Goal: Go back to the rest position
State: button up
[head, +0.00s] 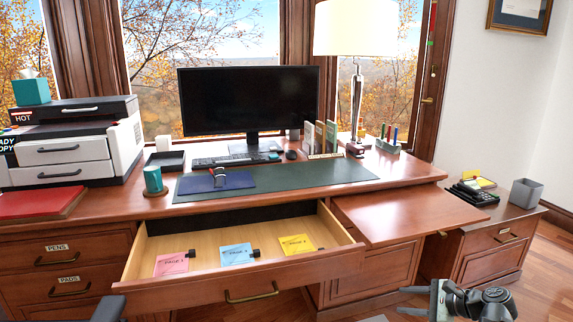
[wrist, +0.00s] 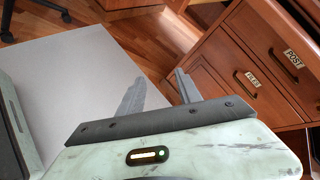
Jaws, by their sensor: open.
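My gripper (head: 406,301) is at the lower right of the head view, low in front of the desk and below the pull-out board. In the wrist view its two grey fingers (wrist: 158,84) stand apart with nothing between them. It touches nothing that I can see. The open desk drawer (head: 232,292) is left of my gripper. In it lie a pink page (head: 171,264), a blue page (head: 236,254) and a yellow page (head: 297,244), side by side, each with a small black clip.
The pull-out board (head: 410,213) juts from the desk's right side. A low cabinet (head: 488,245) stands at right; labelled drawers (wrist: 255,80) show in the wrist view. A lamp (head: 357,30), monitor (head: 250,100) and stacked trays (head: 62,150) stand on the desk. Wooden floor (head: 545,275) is clear at far right.

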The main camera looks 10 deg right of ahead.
jog(key=s+a+f+n+g+h+p, duration=0.1)
jog(key=a+f+n+g+h, duration=0.35)
jog(key=a+n, duration=0.7)
jog(key=s+a+f+n+g+h, duration=0.1)
jog(key=a+f+n+g+h, duration=0.35)
jog(key=a+n, duration=0.7)
notch_tip(320, 180, up, 37)
jog(key=a+m+y+p, duration=0.1)
jog(key=a+m+p, duration=0.1)
jog(key=p, duration=3.6)
jog(key=shift+f+m+y, duration=0.15)
jog(key=shift+m+y, duration=0.15)
jog(key=shift+m, duration=0.1)
